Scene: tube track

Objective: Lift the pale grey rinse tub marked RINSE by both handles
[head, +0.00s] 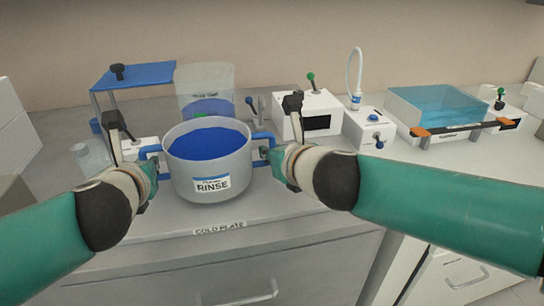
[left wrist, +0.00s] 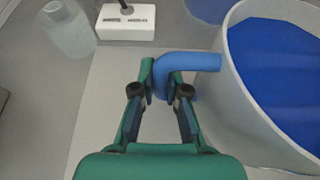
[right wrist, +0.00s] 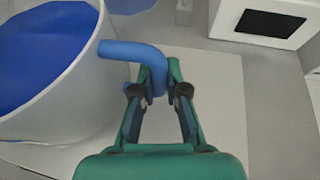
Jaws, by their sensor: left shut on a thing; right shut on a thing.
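The pale grey rinse tub (head: 233,178) holds blue contents and carries a RINSE label on its front. It stands upright over the pale cold plate in the head view, and I cannot tell whether its base touches the plate. Blue handles stick out on both sides. My left gripper (left wrist: 160,85) is shut on the left handle (left wrist: 188,62). My right gripper (right wrist: 158,85) is shut on the right handle (right wrist: 128,50). In the head view the arms partly hide both grippers. The tub wall also shows in the left wrist view (left wrist: 245,95) and the right wrist view (right wrist: 62,100).
Behind the tub are a blue-topped stand (head: 135,75) and a clear container (head: 205,80). A white box with a dark window (head: 308,112) stands behind right. Further right is a clear blue bath (head: 435,105). A clear bottle (left wrist: 70,30) stands left of the tub.

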